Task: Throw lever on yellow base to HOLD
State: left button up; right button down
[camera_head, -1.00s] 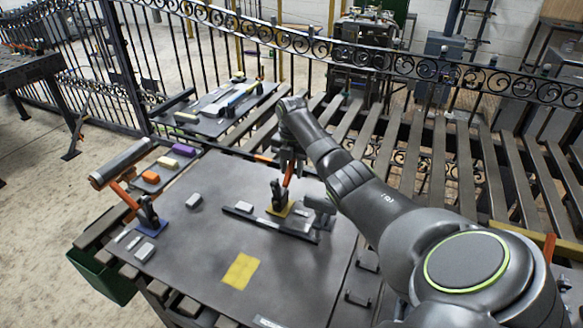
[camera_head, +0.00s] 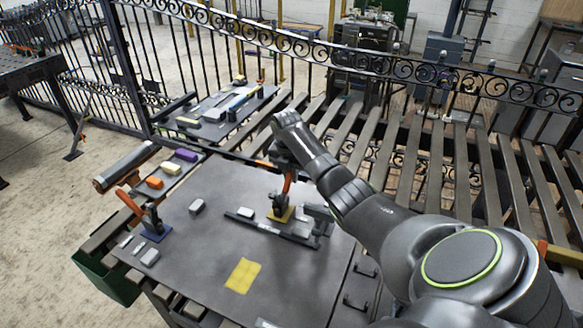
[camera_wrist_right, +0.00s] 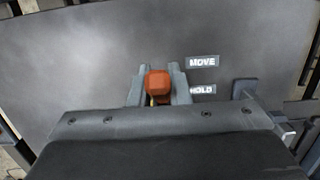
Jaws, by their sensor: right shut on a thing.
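The lever on the yellow base (camera_head: 283,214) has an orange handle (camera_head: 287,182) that stands close to upright in the head view. My right gripper (camera_head: 284,160) is shut on the handle's upper part. In the right wrist view the orange handle end (camera_wrist_right: 158,84) sits between the two grey fingers of my right gripper (camera_wrist_right: 160,88). A MOVE label (camera_wrist_right: 202,62) and a HOLD label (camera_wrist_right: 202,90) lie to the right of the handle there. The lever's lower part is mostly hidden in that view. My left gripper does not show.
A second orange-handled lever stands on a blue base (camera_head: 155,232) at the left. A dark rail (camera_head: 265,227) runs in front of the yellow base. A yellow patch (camera_head: 243,275) lies on the grey plate. Coloured blocks (camera_head: 171,168) sit at the back left.

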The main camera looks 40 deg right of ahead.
aim_at(288, 179)
jog(key=a+r+h+p, duration=0.1)
jog(key=p, duration=0.2)
jog(key=s+a+r+t+h+p, duration=0.1)
jog(key=h+p, duration=0.1)
jog(key=p, duration=0.1)
jog(key=shift+a+t, duration=0.1)
jog(key=shift+t, duration=0.2)
jog(key=shift+s+a+t+h+p, duration=0.25)
jog(key=shift+a+t+h+p, duration=0.2)
jog(key=shift+h+p, duration=0.45)
jog(key=c, duration=1.4)
grip_release()
jog(key=shift+o, duration=0.2)
jog(key=shift+s+a, duration=0.1)
jog(key=shift+a, duration=0.05)
jog(key=b+v, duration=0.2)
jog(key=v, duration=1.5)
